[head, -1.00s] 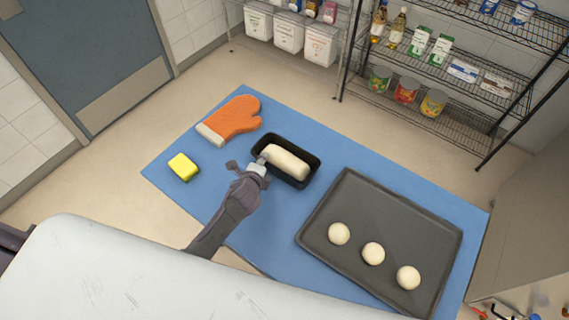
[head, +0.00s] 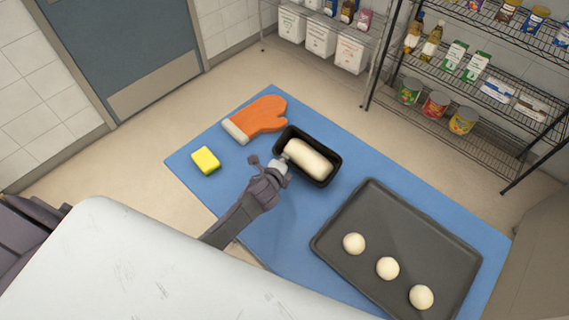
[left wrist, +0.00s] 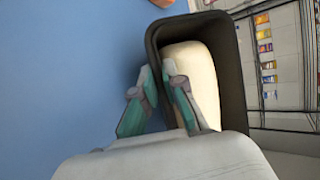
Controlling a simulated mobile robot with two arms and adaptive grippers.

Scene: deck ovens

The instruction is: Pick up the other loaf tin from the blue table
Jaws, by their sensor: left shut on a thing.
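The black loaf tin (head: 327,179) with a pale loaf of dough (head: 308,159) in it is at the far side of the blue table (head: 300,215). My left gripper (head: 282,166) is shut on the tin's near-left wall. In the left wrist view, the fingers (left wrist: 164,88) straddle the wall of the tin (left wrist: 222,50), with the dough (left wrist: 190,75) just beside them. I cannot tell whether the tin's base touches the table. My right gripper is not in view.
An orange oven mitt (head: 258,119) lies close to the tin's left, with a yellow sponge (head: 206,160) farther left. A dark baking tray (head: 390,225) with three dough balls covers the table's right part. Wire shelves (head: 480,85) stand behind.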

